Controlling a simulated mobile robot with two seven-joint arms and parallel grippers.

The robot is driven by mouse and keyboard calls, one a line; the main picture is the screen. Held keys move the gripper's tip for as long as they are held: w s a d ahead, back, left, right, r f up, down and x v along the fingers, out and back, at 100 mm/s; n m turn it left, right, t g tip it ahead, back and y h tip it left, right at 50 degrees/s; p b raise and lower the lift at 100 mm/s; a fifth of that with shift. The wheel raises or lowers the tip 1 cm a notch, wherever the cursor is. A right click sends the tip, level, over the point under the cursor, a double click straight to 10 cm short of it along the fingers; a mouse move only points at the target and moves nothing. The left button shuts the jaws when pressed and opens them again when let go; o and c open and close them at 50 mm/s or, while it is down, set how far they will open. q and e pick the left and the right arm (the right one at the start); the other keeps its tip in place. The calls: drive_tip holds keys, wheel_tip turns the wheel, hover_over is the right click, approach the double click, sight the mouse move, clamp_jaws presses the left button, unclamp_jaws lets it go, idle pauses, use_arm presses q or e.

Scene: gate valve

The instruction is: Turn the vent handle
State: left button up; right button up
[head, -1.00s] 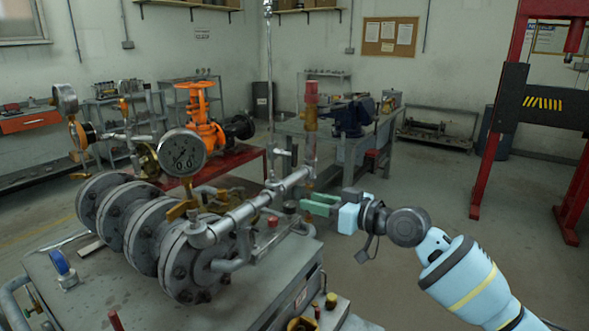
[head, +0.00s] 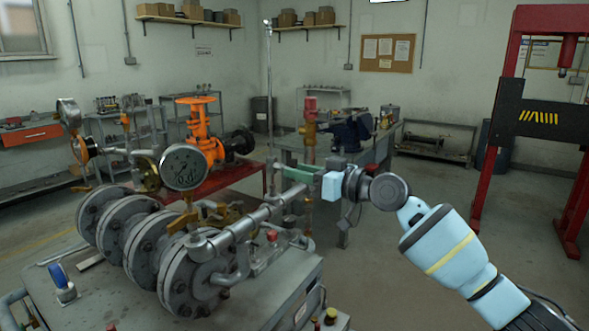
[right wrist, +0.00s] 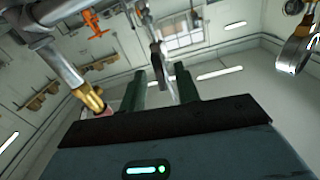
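A small grey vent valve (head: 270,178) stands on the horizontal silver pipe of the flanged assembly, below a tall thin vertical pipe. My right gripper (head: 286,171), with green fingers, is at its right side, level with its upper part. In the right wrist view a narrow grey lever (right wrist: 157,55), apparently the vent handle, shows in the gap between the two green fingers (right wrist: 160,88). The fingers are apart, and I see no clear contact with the lever. In the head view the fingers hide most of the handle. My left gripper is not in view.
A red-capped brass valve (head: 310,128) rises close behind the right gripper. A pressure gauge (head: 185,167) and large grey flanges (head: 188,276) stand to the left. The orange handwheel valve (head: 203,130) is farther back.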

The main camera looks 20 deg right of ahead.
drive_tip(key=shift+x, duration=1.15)
drive_tip(key=shift+c, duration=0.4)
clamp_jaws()
